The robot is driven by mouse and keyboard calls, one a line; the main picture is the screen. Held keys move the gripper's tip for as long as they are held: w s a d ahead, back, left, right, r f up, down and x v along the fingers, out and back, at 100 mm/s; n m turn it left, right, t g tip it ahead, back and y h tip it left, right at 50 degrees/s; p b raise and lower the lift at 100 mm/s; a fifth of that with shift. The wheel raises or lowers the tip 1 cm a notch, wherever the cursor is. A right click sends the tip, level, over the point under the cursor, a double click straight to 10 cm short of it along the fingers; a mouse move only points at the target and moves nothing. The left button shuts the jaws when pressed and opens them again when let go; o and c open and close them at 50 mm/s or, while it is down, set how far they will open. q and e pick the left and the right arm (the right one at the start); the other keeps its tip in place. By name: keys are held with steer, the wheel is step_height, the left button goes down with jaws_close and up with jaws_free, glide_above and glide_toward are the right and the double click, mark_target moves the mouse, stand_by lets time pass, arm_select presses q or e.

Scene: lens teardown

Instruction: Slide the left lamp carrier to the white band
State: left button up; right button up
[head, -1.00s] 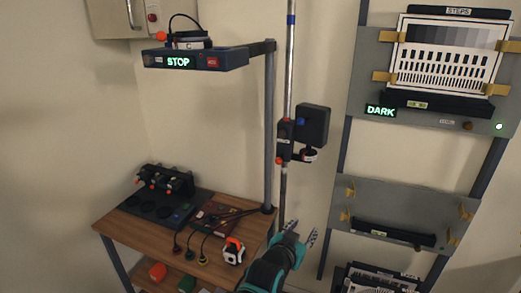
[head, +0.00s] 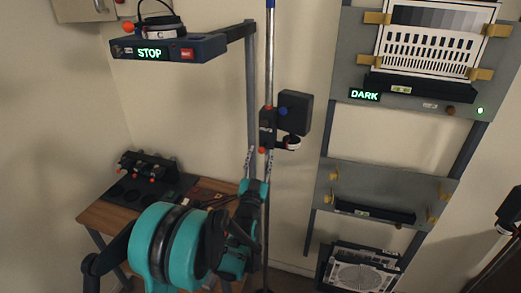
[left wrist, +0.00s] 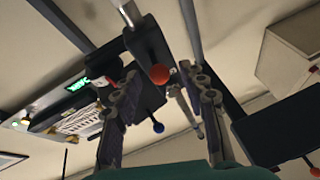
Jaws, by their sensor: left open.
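The left lamp carrier (head: 267,125) is a black clamp on an upright metal pole (head: 269,60). It has a black box with a blue knob, a red knob below and a lamp with a pale ring at its right. My left gripper (head: 260,165) is open just below it, its fingertips apart. In the left wrist view the black carrier body (left wrist: 148,45) and its red knob (left wrist: 159,75) show between the open fingers (left wrist: 158,85); I cannot tell whether they touch. A blue band shows high on the pole. I cannot make out a white band. My right gripper is out of view.
A shelf unit (head: 182,47) with a STOP sign stands left of the pole. A wooden bench (head: 105,217) below holds black gear, partly hidden by my arm. A grey rack (head: 335,75) with a test chart stands at right. Another device (head: 510,210) is at the right edge.

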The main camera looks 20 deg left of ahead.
arm_select(q)
steer(key=shift+x, duration=1.25)
jaws_close()
step_height(320, 180, down, 20)
steer(key=b, duration=1.6)
